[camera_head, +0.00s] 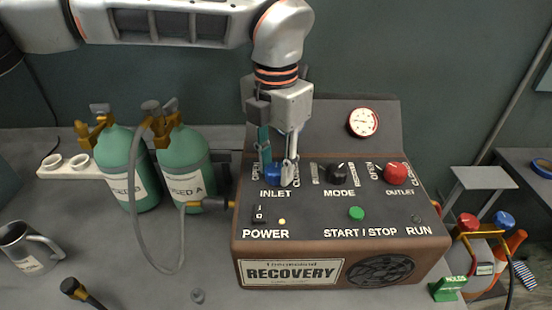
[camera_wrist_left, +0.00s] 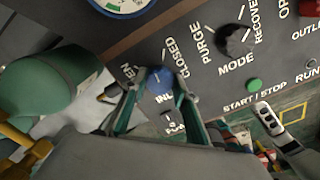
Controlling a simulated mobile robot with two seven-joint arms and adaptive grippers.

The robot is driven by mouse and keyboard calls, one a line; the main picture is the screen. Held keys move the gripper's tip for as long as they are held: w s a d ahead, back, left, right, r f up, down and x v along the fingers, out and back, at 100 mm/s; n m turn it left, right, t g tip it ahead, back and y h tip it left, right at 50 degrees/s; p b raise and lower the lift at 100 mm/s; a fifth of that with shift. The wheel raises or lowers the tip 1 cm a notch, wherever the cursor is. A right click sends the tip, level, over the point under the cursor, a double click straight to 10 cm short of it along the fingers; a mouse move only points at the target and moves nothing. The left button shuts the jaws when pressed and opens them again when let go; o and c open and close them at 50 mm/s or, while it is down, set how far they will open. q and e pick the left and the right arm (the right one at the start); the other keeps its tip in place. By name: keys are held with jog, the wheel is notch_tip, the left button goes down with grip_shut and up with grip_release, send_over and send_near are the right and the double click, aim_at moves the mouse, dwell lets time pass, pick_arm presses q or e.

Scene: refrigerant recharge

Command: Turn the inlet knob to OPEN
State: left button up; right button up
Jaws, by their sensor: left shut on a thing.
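The blue inlet knob (camera_head: 273,174) sits at the upper left of the recovery machine's (camera_head: 390,262) sloped panel, between the OPEN and CLOSED labels. My left gripper (camera_head: 278,170) reaches down from above and is shut on this knob, one finger on each side. In the left wrist view the blue knob (camera_wrist_left: 158,80) shows between the fingertips of the left gripper (camera_wrist_left: 158,86). The fingers hide part of the knob and its labels, and I cannot tell exactly where its pointer stands. My right gripper is not in view.
The black mode knob (camera_head: 338,173) and red outlet knob (camera_head: 396,173) are to the right on the panel. A gauge (camera_head: 363,122) stands behind. Two green cylinders (camera_head: 187,165) with a grey hose (camera_head: 137,205) stand to the left. A mug (camera_head: 25,247) is at far left.

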aim_at(276, 169)
pick_arm(q)
jog(key=n+p, duration=0.2)
jog(key=n, duration=0.3)
jog(key=shift+n, duration=0.3)
jog(key=n, duration=0.4)
jog(key=shift+f+n, duration=0.1)
jog(key=shift+n, duration=0.2)
jog(key=o, duration=1.1)
notch_tip(276, 169, up, 12)
